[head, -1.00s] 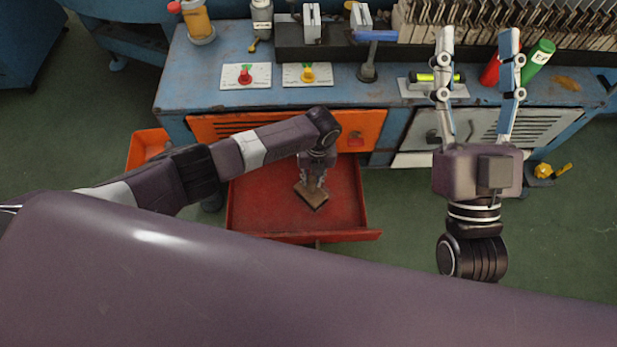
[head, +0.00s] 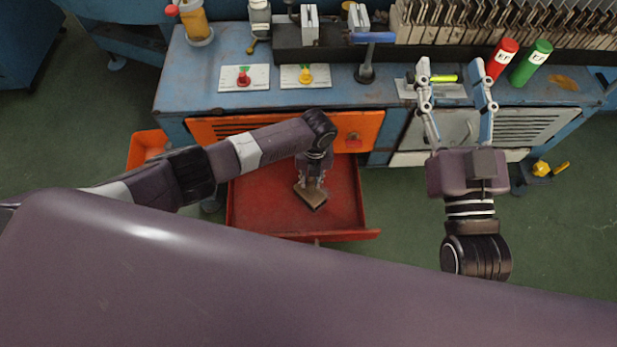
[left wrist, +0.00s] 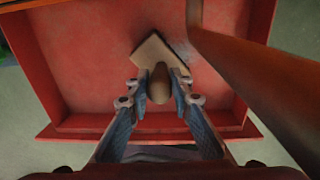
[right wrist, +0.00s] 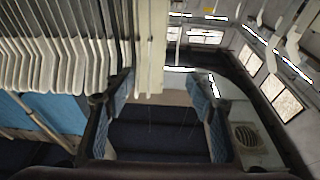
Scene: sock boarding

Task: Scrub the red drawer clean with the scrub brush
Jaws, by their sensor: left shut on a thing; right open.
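The red drawer (head: 258,205) is pulled out below the orange cabinet front, and it fills much of the left wrist view (left wrist: 85,75). My left gripper (head: 314,182) is inside the drawer area, shut on the scrub brush (head: 310,196). In the left wrist view the brush has a tan block (left wrist: 155,52) and a rounded handle (left wrist: 159,85) between the fingers (left wrist: 158,92). The block looks close to the drawer floor; the bristles are hidden, so I cannot tell whether they touch. My right gripper (head: 456,90) is open and empty, raised before the grey cabinet door.
The blue workbench (head: 200,65) carries two switch plates, a red bottle (head: 501,58), a green bottle (head: 532,63) and a row of boards (head: 490,25). An orange bin (head: 147,143) stands left of the drawer. A yellow item (head: 545,168) lies at the right.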

